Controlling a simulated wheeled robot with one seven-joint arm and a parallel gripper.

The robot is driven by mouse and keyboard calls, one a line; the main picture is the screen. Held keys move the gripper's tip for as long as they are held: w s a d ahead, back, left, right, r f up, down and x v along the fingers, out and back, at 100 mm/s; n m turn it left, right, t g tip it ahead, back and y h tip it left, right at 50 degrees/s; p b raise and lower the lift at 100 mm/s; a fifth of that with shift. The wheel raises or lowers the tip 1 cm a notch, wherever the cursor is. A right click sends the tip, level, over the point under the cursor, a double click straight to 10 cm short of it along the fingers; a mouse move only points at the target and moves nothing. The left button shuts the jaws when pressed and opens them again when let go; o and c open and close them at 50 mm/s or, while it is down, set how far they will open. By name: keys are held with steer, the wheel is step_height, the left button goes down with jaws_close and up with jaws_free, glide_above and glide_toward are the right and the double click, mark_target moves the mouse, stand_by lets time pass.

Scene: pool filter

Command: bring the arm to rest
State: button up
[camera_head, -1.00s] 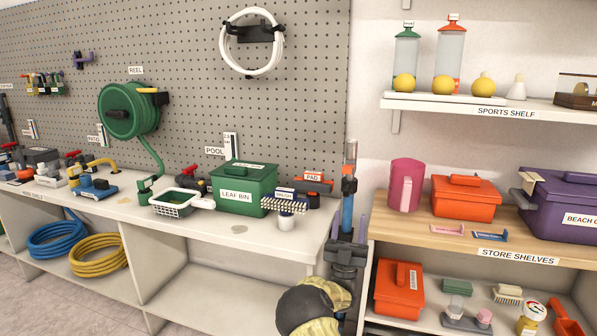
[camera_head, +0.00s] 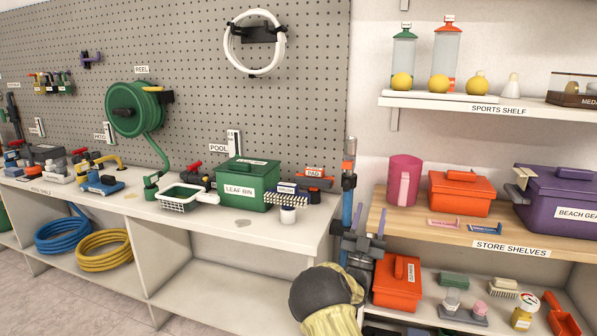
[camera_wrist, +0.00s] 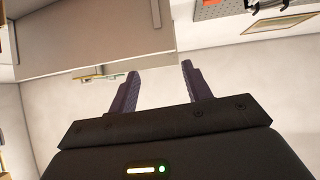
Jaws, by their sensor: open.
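My gripper (camera_wrist: 160,68) shows in the wrist view. Its two dark fingers stand well apart, with nothing between them. Beyond the fingers are pale wall and the underside or face of a light panel; neither finger touches anything that I can see. In the head view, a rounded dark and cream part of my arm (camera_head: 325,298) shows at the bottom, in front of the bench and left of the lower store shelf.
The white bench (camera_head: 130,207) holds a green leaf bin (camera_head: 240,190), a white basket (camera_head: 178,203) and fittings. A blue-and-grey upright pole (camera_head: 347,205) stands at its right end. Store shelves (camera_head: 480,232) with orange boxes are at right. Blue and yellow hoses (camera_head: 105,262) lie below the bench.

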steer(key=w+d+f+m+g+y, duration=0.1)
steer(key=d+f+g+y, duration=0.15)
steer(key=d+g, duration=0.35)
steer(key=s+f+n+g+y, duration=0.1)
steer(key=s+f+g+y, duration=0.4)
steer(key=f, duration=0.2)
steer(key=s+a+f+n+g+y, duration=0.2)
steer(key=s+a+f+g, duration=0.15)
steer(key=s, duration=0.75)
steer(key=s+a+f+n+g+y, duration=0.25)
steer(key=s+g, duration=0.25)
steer(key=s, duration=0.6)
steer(key=s+a+f+n+g+y, duration=0.15)
steer(key=s+a+g, duration=0.25)
steer(key=s, duration=0.7)
steer(key=w+p+v, duration=0.3)
steer(key=p+v, duration=1.4)
steer(key=p, duration=0.1)
steer(key=w+a+r+p+v, duration=0.1)
steer(key=w+p+v, duration=0.3)
steer(key=p+v, duration=1.4)
steer(key=shift+d+r+n+p, duration=0.2)
steer(key=shift+r+n+p, duration=0.1)
steer(key=shift+r, duration=0.1)
steer(key=shift+s+f, duration=0.1)
steer(key=shift+c, duration=0.4)
